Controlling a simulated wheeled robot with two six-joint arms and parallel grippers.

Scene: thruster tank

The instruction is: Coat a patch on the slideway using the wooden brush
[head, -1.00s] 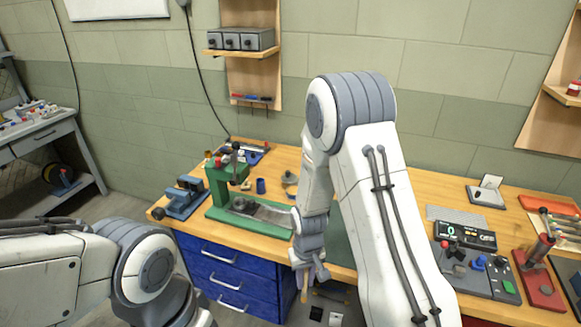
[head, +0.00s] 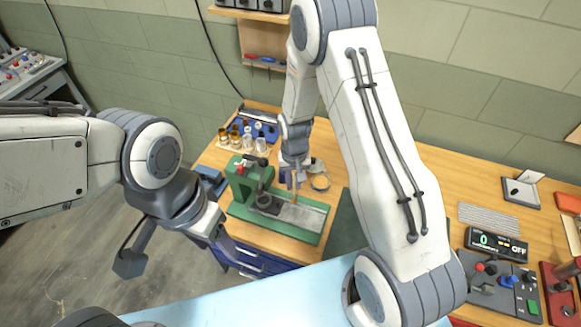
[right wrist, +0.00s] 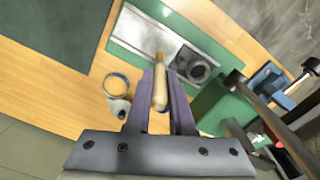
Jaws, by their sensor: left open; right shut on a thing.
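The slideway is a grey metal strip (head: 303,214) on a green machine base (head: 285,228); it also shows in the right wrist view (right wrist: 140,35). My right gripper (head: 293,182) is over the slideway's back edge. In the right wrist view it is shut on the wooden brush (right wrist: 160,90), whose orange-brown tip (right wrist: 159,57) points at the slideway. I cannot tell whether the tip touches the metal. A round open tin with amber content (head: 320,183) stands just right of the gripper. My left gripper (head: 222,242) is open and empty, near the bench's front left edge.
Several small bottles and jars (head: 247,140) stand at the back left of the bench. A blue vise (head: 210,181) sits left of the green machine. A digital readout (head: 496,245) and a button panel (head: 505,288) lie at the right. A dark green mat (head: 345,235) is clear.

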